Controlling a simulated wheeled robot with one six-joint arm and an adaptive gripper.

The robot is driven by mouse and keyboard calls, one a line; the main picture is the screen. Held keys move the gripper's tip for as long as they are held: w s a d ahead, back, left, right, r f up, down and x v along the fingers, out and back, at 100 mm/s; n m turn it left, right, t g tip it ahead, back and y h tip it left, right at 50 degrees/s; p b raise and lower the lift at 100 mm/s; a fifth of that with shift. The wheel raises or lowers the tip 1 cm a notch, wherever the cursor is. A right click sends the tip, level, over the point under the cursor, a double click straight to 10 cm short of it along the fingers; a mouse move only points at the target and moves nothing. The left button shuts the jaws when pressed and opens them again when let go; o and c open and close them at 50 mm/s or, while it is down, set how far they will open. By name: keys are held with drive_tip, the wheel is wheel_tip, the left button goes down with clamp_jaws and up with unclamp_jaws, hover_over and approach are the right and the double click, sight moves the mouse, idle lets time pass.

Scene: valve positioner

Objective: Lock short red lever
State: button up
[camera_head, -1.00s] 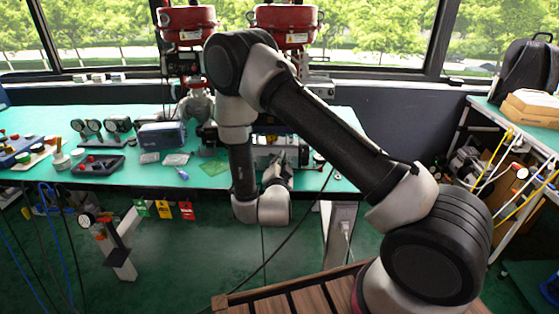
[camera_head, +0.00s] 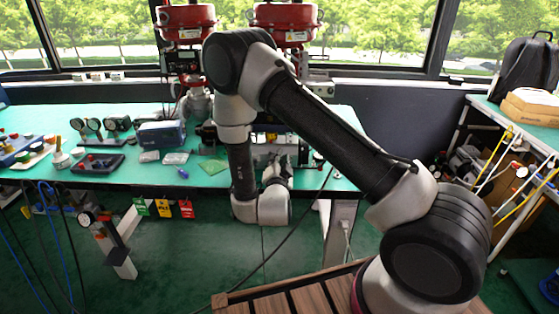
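My gripper (camera_head: 275,170) is at the front edge of the green table (camera_head: 330,175), below the right red valve actuator. It is small and partly hidden by my own wrist, so I cannot tell whether it is open or shut. The short red lever cannot be made out; the area in front of my gripper is partly covered by my arm. Two red valve actuators stand at the back of the table, the left one (camera_head: 187,17) and the right one (camera_head: 286,17).
A blue box (camera_head: 161,134), gauges (camera_head: 90,125) and a dark tray (camera_head: 98,164) stand on the table's left part. Green, yellow and red tags (camera_head: 163,208) hang below its front edge.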

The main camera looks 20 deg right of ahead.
drive_tip(key=v, duration=1.1)
drive_tip(key=shift+s, duration=0.35)
drive_tip(key=shift+a, duration=0.2)
